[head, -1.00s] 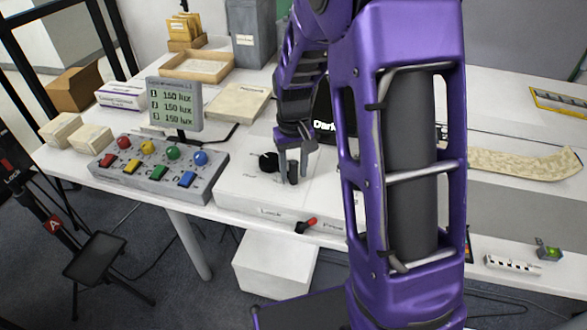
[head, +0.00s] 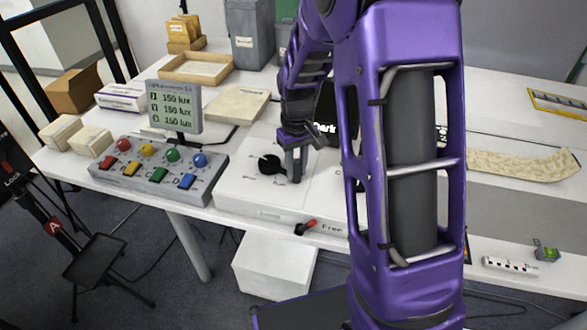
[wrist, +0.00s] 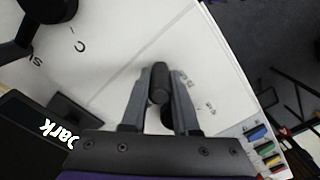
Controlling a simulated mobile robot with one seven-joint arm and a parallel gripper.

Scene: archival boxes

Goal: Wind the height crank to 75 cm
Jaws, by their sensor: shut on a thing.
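A white box (head: 240,196) on the table carries a black round crank hub (head: 268,163), with a short dark arm reaching right towards my gripper (head: 295,177). In the wrist view, my gripper (wrist: 158,92) is shut on a black upright crank handle (wrist: 160,77), which sits between the two fingertips. A dark round part shows just behind it between the fingers. A red-tipped lever (head: 306,226) is on the box's front edge between the words "Lock" and "Free". No height reading is legible.
A grey panel (head: 140,185) with coloured knobs and buttons stands left of the box, below a screen (head: 175,106) reading 150 lux. A black item lettered "Dark" (wrist: 30,130) is close to my gripper. Another black round part (wrist: 45,10) shows at the wrist view's upper left.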

